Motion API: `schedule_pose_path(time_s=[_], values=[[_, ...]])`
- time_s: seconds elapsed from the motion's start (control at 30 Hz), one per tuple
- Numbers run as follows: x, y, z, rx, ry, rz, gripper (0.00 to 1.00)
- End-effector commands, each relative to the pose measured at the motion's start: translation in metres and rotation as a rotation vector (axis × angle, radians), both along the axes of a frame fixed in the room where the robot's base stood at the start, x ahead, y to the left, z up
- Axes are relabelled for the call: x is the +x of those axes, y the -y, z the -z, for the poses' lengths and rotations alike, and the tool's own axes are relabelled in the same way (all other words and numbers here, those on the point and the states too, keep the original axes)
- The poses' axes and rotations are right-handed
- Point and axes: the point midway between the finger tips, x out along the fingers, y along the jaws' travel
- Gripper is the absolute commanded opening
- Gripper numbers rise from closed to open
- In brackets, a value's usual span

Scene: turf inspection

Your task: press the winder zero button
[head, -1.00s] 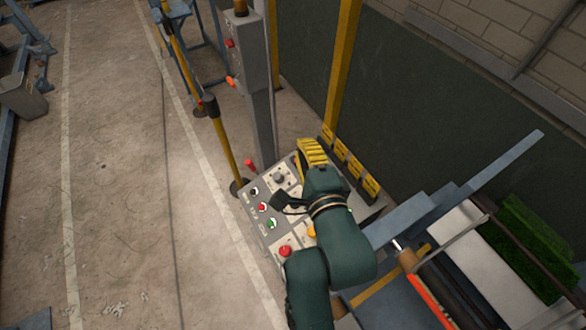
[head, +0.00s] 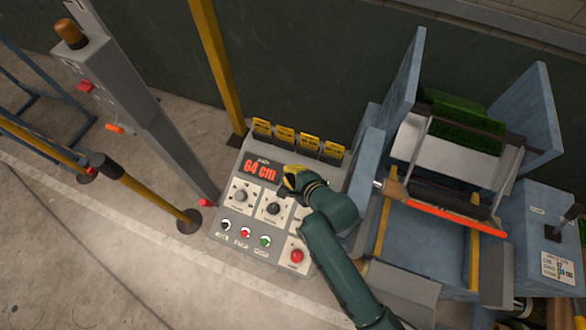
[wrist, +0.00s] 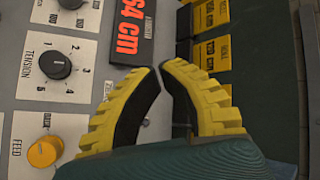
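The control panel (head: 228,200) stands upright at floor level with a red "64 cm" display (head: 260,171), which also shows in the wrist view (wrist: 132,32). My gripper (head: 287,182) is over the panel just right of the display. In the wrist view, its yellow ridged fingers (wrist: 160,68) have their tips together, with nothing visible between them. A partly covered "ZE..." label (wrist: 108,88) shows beside the left finger, below the display. The zero button itself is hidden, apparently behind that finger. I cannot tell whether the fingers touch the panel.
The tension knob (wrist: 55,65) and orange feed knob (wrist: 45,152) sit left of my fingers. A red mushroom button (head: 297,256) and a green button (head: 265,241) are lower on the panel. Yellow tags (head: 284,136) line its back edge. The blue winder frame (head: 400,80) stands right.

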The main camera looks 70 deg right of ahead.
Motion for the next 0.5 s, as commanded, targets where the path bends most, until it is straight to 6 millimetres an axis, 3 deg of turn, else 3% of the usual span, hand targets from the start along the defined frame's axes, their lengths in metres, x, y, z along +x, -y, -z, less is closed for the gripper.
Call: schedule_pose_path(time_s=[0.17,0.5], values=[[0.000,0.001,0.004,0.000,0.001,-0.001,0.00],[-0.001,0.015,0.050,-0.002,0.001,-0.001,0.00]])
